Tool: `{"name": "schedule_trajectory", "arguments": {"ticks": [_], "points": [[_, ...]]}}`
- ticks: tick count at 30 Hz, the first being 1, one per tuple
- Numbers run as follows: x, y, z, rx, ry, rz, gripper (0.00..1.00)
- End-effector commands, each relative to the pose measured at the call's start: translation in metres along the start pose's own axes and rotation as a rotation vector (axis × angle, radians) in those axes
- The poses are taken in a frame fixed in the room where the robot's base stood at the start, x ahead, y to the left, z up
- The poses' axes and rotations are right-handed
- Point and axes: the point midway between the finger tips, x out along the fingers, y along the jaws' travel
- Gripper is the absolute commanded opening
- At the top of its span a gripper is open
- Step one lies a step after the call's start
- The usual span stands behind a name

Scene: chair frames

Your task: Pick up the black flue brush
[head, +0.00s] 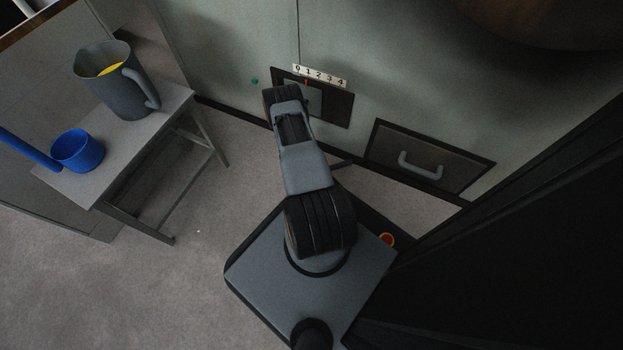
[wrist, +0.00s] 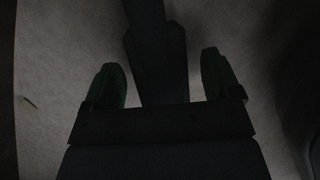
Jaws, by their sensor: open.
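My gripper (wrist: 161,70) is open in the wrist view, its two dark fingers apart and pointing up the picture. A dark long shape (wrist: 145,18) with a wider block runs between and beyond the fingers. The view is too dark to tell whether this is the black flue brush or whether anything touches it. In the head view my arm reaches toward the grey-green wall, and its own links hide the gripper. A short dark bar (head: 342,163) shows just right of my arm, low by the wall; I cannot tell what it is. No brush is clearly recognisable there.
A grey table (head: 125,160) at left bears a grey jug (head: 112,88) with something yellow inside and a blue pot (head: 77,150). The wall holds a dark opening (head: 340,108) under a number strip (head: 320,75) and a handled hatch (head: 450,165). Carpet between table and base is clear.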

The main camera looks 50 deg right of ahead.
Motion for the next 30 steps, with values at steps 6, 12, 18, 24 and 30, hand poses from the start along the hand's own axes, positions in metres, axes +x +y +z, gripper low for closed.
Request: {"name": "schedule_trajectory", "arguments": {"ticks": [6, 12, 18, 24, 30], "points": [[-0.0011, -0.0001, 0.0003, 0.000, 0.000, 0.000, 0.72], [-0.0011, -0.0001, 0.0003, 0.000, 0.000, 0.000, 0.53], [-0.0011, -0.0001, 0.0003, 0.000, 0.000, 0.000, 0.34], [-0.0013, 0.0001, 0.0004, 0.000, 0.000, 0.000, 0.21], [-0.0087, 0.0004, 0.0035, 0.000, 0.000, 0.000, 0.21]]}}
